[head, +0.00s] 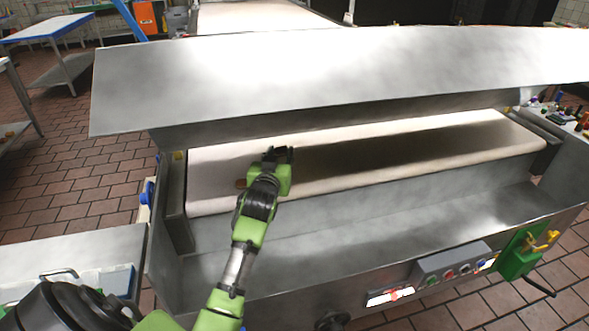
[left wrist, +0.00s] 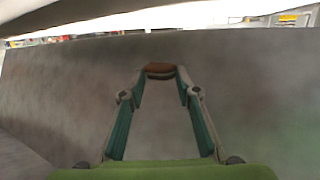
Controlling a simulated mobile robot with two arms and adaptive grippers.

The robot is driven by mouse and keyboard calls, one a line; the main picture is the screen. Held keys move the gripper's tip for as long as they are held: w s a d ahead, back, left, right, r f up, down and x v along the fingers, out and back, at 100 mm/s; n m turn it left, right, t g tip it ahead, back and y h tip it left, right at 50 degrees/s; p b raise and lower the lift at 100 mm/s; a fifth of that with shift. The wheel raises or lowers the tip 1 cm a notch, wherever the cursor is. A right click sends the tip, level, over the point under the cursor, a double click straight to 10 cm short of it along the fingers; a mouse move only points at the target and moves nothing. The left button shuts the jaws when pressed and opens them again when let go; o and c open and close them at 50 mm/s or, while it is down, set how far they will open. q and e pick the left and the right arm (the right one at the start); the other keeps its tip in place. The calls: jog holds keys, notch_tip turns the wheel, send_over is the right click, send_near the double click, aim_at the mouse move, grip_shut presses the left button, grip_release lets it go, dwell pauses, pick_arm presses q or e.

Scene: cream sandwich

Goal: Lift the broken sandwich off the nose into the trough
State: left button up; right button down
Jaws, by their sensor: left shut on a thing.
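My left gripper (head: 281,153) reaches over the front edge of the pale conveyor belt, its nose (head: 365,190), near the belt's left end. In the left wrist view the two fingers (left wrist: 160,75) close in on a small brown piece (left wrist: 159,68), which looks like the broken sandwich, held between the tips. In the head view the fingers mostly hide it. A small brown bit (head: 240,183) shows on the belt just left of the gripper; I cannot tell what it is. The metal trough (head: 400,240) runs below and in front of the nose. My right gripper is not in view.
A wide steel hood (head: 330,75) hangs over the back of the belt. A control box (head: 452,267) and a green box with yellow handles (head: 520,255) sit on the front at right. The visible trough floor is clear.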

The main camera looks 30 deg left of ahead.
pick_arm(q)
jog(key=s+a+r+b, duration=0.1)
jog(key=s+a+r, duration=0.2)
jog(key=s+a, duration=0.2)
jog(key=shift+s+a+r, duration=0.3)
jog(key=shift+s+a, duration=0.1)
jog(key=shift+s, duration=0.35)
jog(key=shift+f, duration=0.1)
